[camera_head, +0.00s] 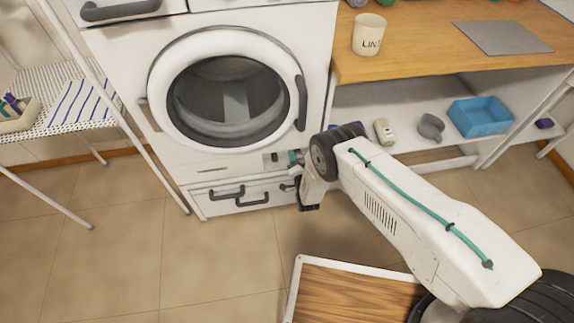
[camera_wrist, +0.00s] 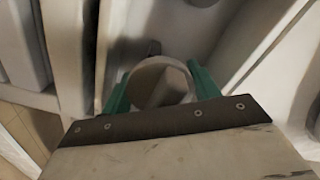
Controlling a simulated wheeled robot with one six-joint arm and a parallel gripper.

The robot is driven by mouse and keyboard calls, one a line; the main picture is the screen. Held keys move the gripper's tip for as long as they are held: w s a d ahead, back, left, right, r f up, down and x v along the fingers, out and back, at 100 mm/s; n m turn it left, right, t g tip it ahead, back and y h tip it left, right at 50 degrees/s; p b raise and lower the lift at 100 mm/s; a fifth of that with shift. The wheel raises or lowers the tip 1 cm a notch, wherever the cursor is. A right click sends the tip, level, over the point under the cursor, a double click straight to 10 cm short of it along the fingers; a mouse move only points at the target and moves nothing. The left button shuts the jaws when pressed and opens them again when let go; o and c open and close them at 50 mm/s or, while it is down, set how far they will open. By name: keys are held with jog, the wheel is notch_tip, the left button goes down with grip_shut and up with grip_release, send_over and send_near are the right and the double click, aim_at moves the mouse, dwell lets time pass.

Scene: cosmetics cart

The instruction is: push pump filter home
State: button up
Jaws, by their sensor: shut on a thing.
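The white washing machine (camera_head: 160,150) stands in front of me with its round door closed. At the lower right of its front, a small dark opening (camera_head: 270,157) shows beside my gripper (camera_head: 292,158). In the wrist view, the green fingers of my gripper (camera_wrist: 158,85) are shut on the pump filter (camera_wrist: 163,68), a round whitish piece with a grey grip bar across it. The far end of the filter is hidden, so I cannot tell how deep it sits. In the head view my wrist largely covers this spot.
A drawer front with dark handles (camera_head: 238,196) lies low on the machine. To the right, a wooden counter (camera_head: 425,50) carries a cup (camera_head: 369,34); a blue bin (camera_head: 480,116) stands on the shelf below. Tiled floor (camera_head: 120,250) is clear.

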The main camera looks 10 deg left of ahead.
jog(key=o, duration=1.2)
jog(key=v, duration=0.8)
